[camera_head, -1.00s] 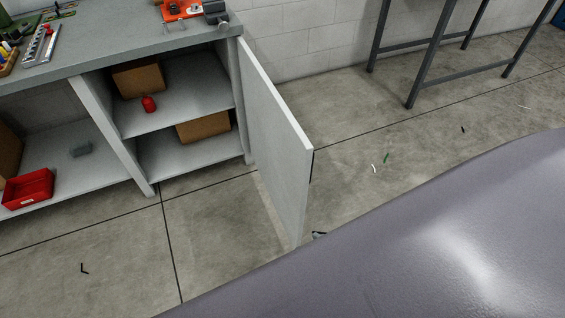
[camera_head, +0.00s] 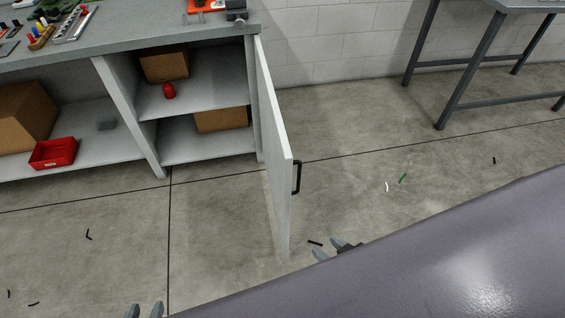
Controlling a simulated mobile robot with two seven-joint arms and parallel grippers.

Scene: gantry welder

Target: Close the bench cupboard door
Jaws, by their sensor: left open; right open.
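The bench cupboard door (camera_head: 275,155) is a light grey panel hinged at the right side of the cupboard. It stands wide open, swung out toward me. Its black handle (camera_head: 297,177) is on the right-hand face, near the free edge. My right gripper (camera_head: 318,253) is open and empty, low and to the right of the door's bottom corner, apart from the handle; its arm is hidden behind the large grey-purple surface. My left gripper (camera_head: 143,311) is open at the bottom edge, left of the door, with only its fingertips showing.
A red bin (camera_head: 53,153) sits on the left shelf. A metal-legged table (camera_head: 470,70) stands at the back right. The floor around the door is clear except for small scraps.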

